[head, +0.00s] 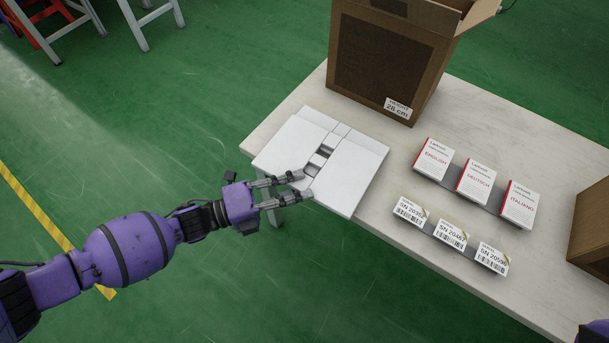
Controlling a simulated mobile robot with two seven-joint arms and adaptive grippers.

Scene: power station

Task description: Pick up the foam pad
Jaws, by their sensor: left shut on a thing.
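The foam pad (349,178) is a flat white slab with cut-outs along its middle. It is at the left end of the table, and its near left side reaches past the table edge. My left gripper (307,184) comes in from the left and is shut on the pad at its near left edge. I cannot tell whether the pad rests on the table or is slightly raised. My right gripper is out of view; only a bit of purple arm shows at the bottom right corner.
On the pale table (470,110) stand an open cardboard box (385,60) at the back, a rack of language booklets (474,182) and a row of serial-number labels (451,235). Another brown box (592,225) is at the right edge. Green floor lies left, with stools (150,22) behind.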

